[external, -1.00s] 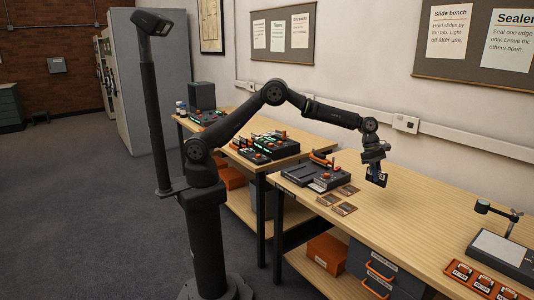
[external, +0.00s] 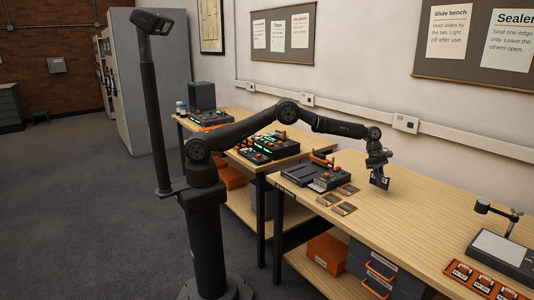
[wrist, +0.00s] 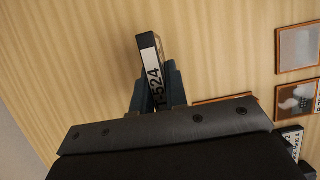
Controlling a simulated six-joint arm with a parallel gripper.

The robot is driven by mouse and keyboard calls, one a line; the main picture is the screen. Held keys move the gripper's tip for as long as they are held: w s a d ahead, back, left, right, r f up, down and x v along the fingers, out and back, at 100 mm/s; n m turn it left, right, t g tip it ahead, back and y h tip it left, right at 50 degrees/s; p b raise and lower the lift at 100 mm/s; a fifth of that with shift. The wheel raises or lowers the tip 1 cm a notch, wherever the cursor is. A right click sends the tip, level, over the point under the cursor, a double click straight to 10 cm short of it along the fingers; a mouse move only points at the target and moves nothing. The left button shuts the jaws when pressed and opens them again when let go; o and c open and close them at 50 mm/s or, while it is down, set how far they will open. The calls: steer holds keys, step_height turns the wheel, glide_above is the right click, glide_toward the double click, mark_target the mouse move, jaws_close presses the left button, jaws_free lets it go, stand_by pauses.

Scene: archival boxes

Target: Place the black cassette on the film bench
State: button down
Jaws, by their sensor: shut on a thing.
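My gripper (external: 378,171) is shut on a black cassette (external: 381,183) with a white label. In the wrist view the cassette (wrist: 149,45) stands on edge between the two fingers, and its label reads "T-524". It is over the bare top of the near wooden bench (external: 420,215), right of a dark device. I cannot tell whether its lower edge touches the wood. No sign naming this the film bench is readable.
A dark device (external: 300,173) with an orange-handled part and several framed slides (external: 343,209) lie left of my gripper. A light panel (external: 500,249) and an orange tray (external: 482,281) are at the right. Bare wood lies between. The wall (external: 450,110) is behind.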

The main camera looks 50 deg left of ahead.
steer(key=shift+w+f, duration=0.1)
steer(key=shift+f, duration=1.8)
steer(key=shift+f, duration=0.15)
steer(key=c, duration=1.4)
jaws_free()
steer(key=shift+c, duration=0.2)
steer(key=v, duration=1.6)
steer(key=shift+w+r, duration=0.15)
steer(key=shift+r, duration=0.15)
steer(key=shift+o, duration=0.5)
steer(key=shift+r, duration=0.45)
